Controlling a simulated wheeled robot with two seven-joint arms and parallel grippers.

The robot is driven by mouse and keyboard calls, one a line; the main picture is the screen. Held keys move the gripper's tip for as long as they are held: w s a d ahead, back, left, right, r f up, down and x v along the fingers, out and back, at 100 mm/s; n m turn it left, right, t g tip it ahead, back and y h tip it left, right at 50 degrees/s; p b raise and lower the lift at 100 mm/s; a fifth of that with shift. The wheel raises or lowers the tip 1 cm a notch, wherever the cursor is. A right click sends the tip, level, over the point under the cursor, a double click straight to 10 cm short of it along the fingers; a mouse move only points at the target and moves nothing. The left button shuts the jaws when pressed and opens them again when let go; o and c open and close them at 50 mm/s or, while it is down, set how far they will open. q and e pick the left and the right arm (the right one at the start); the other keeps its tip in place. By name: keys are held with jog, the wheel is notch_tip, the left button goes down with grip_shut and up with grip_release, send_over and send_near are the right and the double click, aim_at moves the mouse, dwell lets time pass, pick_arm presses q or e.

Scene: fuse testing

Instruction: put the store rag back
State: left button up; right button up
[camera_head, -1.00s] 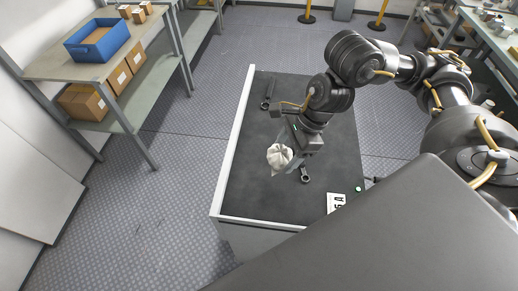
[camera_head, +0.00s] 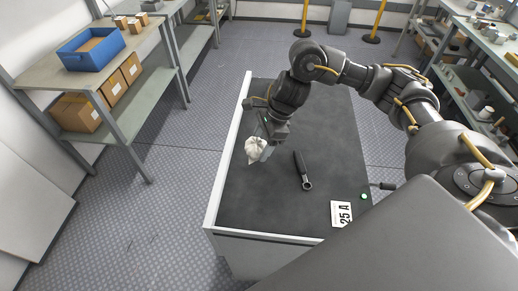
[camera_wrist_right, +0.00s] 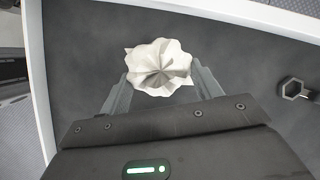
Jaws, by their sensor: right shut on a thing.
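The white crumpled rag (camera_head: 255,148) is at the left part of the dark work top, and it also shows in the right wrist view (camera_wrist_right: 158,68). My right gripper (camera_head: 266,147) is shut on the rag, with a finger on each side of it in the right wrist view (camera_wrist_right: 158,82). Whether the rag touches the surface is hard to tell. My left gripper is not in view.
The dark work top (camera_head: 270,195) has a pale raised edge on its left. A black wrench (camera_head: 303,171) lies right of the rag. A shelf with a blue bin (camera_head: 92,48) stands at the left.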

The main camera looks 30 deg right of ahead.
aim_at(259, 151)
jog(key=shift+w+f, duration=0.55)
jog(key=shift+f, duration=0.15)
notch_tip(259, 151, down, 3)
jog(key=shift+w+r+p, duration=0.1)
jog(key=shift+p, duration=0.3)
jog(key=shift+f, duration=0.25)
jog(key=shift+f, duration=0.15)
jog(key=o, duration=1)
jog(key=shift+c, duration=0.2)
